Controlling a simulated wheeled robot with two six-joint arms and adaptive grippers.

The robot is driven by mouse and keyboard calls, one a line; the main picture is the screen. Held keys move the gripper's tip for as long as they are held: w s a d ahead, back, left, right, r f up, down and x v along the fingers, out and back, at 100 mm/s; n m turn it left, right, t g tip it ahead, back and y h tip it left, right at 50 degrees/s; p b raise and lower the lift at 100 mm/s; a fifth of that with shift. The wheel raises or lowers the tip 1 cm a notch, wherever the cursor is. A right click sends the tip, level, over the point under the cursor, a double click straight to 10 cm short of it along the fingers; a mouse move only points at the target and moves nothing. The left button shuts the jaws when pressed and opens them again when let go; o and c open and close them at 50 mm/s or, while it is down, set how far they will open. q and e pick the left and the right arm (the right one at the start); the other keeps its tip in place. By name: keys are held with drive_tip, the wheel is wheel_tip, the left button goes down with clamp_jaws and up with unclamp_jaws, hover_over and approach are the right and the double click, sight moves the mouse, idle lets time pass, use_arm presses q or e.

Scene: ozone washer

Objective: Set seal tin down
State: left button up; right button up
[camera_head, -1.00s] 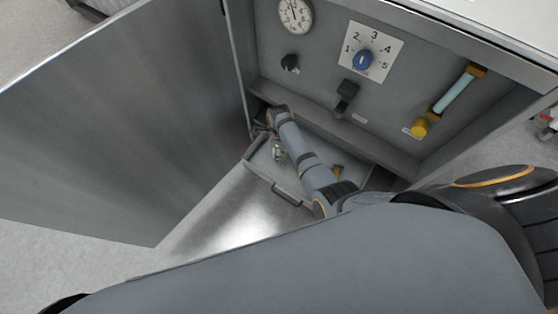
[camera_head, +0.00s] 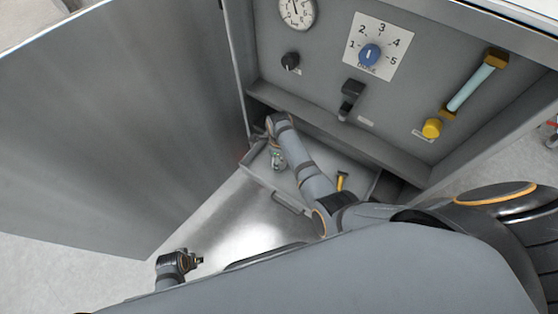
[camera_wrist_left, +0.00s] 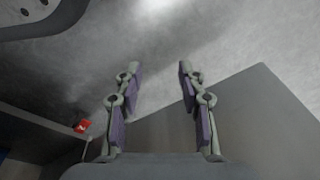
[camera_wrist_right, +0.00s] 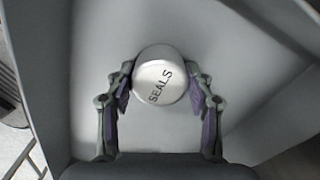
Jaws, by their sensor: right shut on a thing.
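In the head view my right gripper (camera_head: 277,160) is at the left end of the pulled-out grey drawer (camera_head: 267,183); the wrist largely hides the tin there. Whether the tin touches the drawer floor I cannot tell. My left gripper (camera_head: 198,261) is low at the left in the head view; in the left wrist view (camera_wrist_left: 157,90) it is open and empty.
A large open door (camera_head: 110,130) stands on the left. A yellow-handled item (camera_head: 342,181) lies in the drawer, right of my right forearm. Above are a gauge (camera_head: 297,10), a blue dial (camera_head: 370,55) and a black lever (camera_head: 350,97). Bare floor lies before the drawer.

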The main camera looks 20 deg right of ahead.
drive_tip(key=o, duration=0.7)
drive_tip(key=shift+f, duration=0.1)
drive_tip(key=o, duration=0.5)
